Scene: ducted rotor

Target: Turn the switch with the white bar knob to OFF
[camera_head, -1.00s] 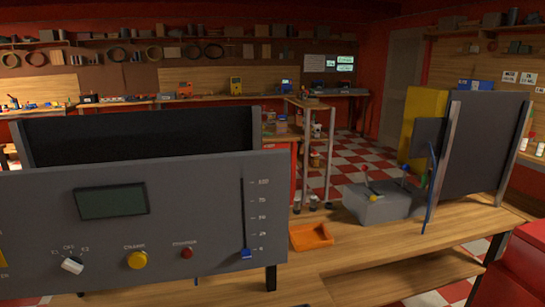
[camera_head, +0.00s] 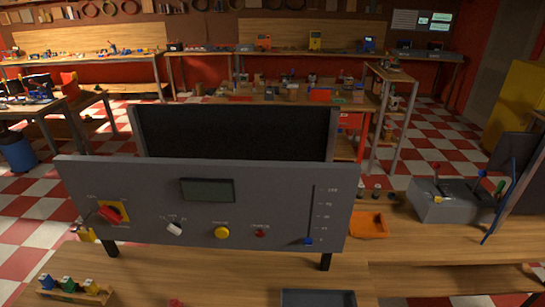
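The switch with the white bar knob (camera_head: 175,228) is on the grey front panel (camera_head: 330,190), left of the round yellow button (camera_head: 222,232). Its bar sits tilted. Small marks are printed above the knob, too small to read now; in the earlier view they look like C1, OFF and C2. I cannot tell for sure which mark the bar points at. Neither my left nor my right gripper is in view.
The panel also carries a red rotary handle on a yellow plate (camera_head: 112,213), a dark display (camera_head: 208,190), a red button (camera_head: 260,233) and a blue slider (camera_head: 308,241). An orange tray (camera_head: 368,225) lies to the right. A dark tray (camera_head: 318,292) is in front.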

